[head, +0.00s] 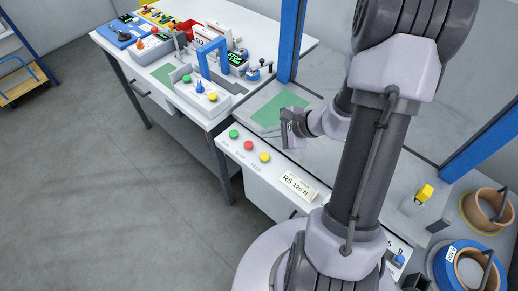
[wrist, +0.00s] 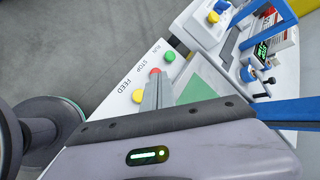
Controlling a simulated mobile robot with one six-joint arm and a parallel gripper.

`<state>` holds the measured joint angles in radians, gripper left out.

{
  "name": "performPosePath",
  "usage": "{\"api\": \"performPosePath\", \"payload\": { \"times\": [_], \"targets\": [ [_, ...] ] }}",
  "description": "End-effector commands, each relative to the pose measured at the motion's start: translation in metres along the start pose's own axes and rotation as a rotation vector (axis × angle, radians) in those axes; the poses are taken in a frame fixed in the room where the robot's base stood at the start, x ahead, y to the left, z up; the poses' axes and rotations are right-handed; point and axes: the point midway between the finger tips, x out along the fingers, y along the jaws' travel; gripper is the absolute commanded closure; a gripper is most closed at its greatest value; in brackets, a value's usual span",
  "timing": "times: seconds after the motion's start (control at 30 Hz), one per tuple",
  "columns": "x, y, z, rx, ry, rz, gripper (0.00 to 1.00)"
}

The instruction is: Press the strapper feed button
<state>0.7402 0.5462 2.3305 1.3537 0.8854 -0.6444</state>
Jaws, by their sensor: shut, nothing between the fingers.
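The yellow button (head: 264,157) is the nearest of three on the front ledge of the white strapper (head: 262,187). In the wrist view the yellow button (wrist: 138,96) lies beside the word FEED. A red button (head: 248,145) by STOP and a green button (head: 234,134) by RUN sit to its left in the head view. My gripper (head: 286,134) is shut and empty, above the strapper top to the right of the yellow button. In the wrist view the closed fingers (wrist: 158,82) show to the right of the yellow button and overlap the red one. I see no contact with the yellow button.
A green pad (head: 280,110) lies on the strapper top behind the gripper. Blue posts (head: 291,40) rise at the back. A control box (head: 205,97) with other coloured buttons stands on the neighbouring table. Strap coils (head: 465,268) lie at the right.

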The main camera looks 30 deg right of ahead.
Motion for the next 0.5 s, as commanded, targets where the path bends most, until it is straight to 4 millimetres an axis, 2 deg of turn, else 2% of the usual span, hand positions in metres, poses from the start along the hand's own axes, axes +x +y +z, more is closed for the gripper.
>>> {"api": "performPosePath", "payload": {
  "times": [0.27, 0.5],
  "targets": [
    [0.002, 0.001, -0.001, -0.001, -0.001, 0.001, 1.0],
    [0.017, 0.013, -0.012, -0.001, -0.001, 0.002, 1.0]
  ]
}}
